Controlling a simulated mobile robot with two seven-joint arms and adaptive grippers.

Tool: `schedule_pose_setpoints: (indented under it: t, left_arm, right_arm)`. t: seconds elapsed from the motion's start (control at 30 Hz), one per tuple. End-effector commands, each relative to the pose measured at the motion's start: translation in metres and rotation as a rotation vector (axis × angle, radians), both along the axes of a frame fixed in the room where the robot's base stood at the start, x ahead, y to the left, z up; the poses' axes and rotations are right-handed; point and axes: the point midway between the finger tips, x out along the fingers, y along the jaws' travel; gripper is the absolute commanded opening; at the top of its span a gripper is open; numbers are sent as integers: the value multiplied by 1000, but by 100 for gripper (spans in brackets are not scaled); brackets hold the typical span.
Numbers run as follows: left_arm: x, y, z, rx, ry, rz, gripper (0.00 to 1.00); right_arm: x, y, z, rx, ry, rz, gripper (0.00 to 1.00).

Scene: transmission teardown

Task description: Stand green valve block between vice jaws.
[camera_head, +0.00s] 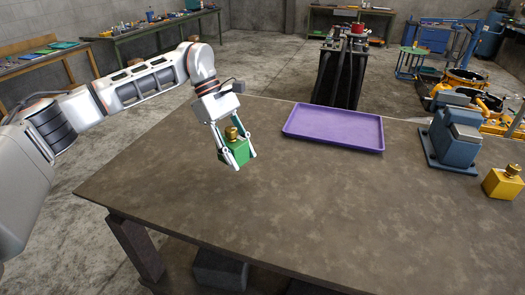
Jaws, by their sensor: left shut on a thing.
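The green valve block (237,153) has a brass fitting on top and is in my left gripper (236,158). The gripper points down with its fingers on both sides of the block, shut on it. The block is over the left part of the table; I cannot tell how high it is. The blue-grey vice (450,140) stands on its base plate at the right side of the table, far from the gripper. Its jaws show only partly at this angle, and I see no block in them. My right gripper is not in view.
A purple tray (334,128) lies at the table's far edge, between the gripper and the vice. A yellow block with a brass fitting (503,182) stands right of the vice. The brown table (330,210) is clear in the middle and front. Benches and machinery stand behind.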

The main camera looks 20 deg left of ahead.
Motion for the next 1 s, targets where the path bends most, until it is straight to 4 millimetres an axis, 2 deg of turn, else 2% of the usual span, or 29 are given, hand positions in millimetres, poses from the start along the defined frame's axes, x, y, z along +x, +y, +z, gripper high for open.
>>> schedule_pose_setpoints:
  t: [0.57,1.0]
  left_arm:
    - [71,-1,61,-7,-8,947,0]
    - [122,10,124,-8,-5,1726,0]
  right_arm:
    - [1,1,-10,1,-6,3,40]
    - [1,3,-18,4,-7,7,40]
